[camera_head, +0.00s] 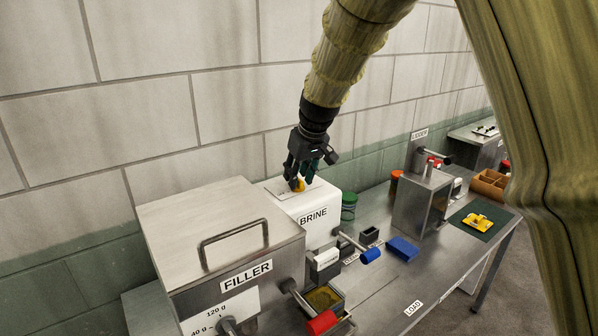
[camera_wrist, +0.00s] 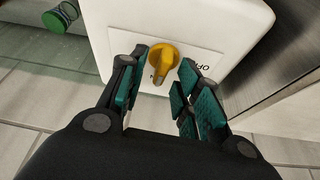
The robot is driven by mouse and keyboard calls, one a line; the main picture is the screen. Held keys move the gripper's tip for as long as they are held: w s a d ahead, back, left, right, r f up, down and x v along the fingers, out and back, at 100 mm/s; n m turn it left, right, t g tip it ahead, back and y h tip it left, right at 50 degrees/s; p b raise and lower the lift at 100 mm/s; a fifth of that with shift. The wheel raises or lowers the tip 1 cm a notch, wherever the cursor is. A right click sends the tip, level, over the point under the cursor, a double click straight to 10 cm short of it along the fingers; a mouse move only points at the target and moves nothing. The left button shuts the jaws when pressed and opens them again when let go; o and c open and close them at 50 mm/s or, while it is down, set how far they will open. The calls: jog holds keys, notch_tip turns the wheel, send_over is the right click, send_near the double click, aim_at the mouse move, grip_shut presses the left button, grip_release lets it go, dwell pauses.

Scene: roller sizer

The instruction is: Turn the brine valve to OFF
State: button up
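The brine valve is a yellow knob with a bar handle (camera_wrist: 162,58) on a white label plate on top of the white BRINE box (camera_head: 318,217). The knob also shows in the head view (camera_head: 299,186), partly hidden by my gripper. In the wrist view its bar points down the picture, and the upside-down OFF mark (camera_wrist: 188,68) lies to its right, partly covered by a finger. My gripper (camera_wrist: 163,80) is open, with its teal-padded fingers on either side of the handle and visible gaps between. It also shows above the box in the head view (camera_head: 304,178).
The steel FILLER box (camera_head: 215,225) with a raised handle stands close on the left. A green-lidded jar (camera_head: 349,199) is right of the BRINE box. A blue-ended lever (camera_head: 370,256) juts from its front. The wall is close behind.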

jog(key=shift+a+f, duration=0.1)
jog(key=shift+f, duration=0.1)
jog(key=shift+c, duration=0.5)
grip_shut()
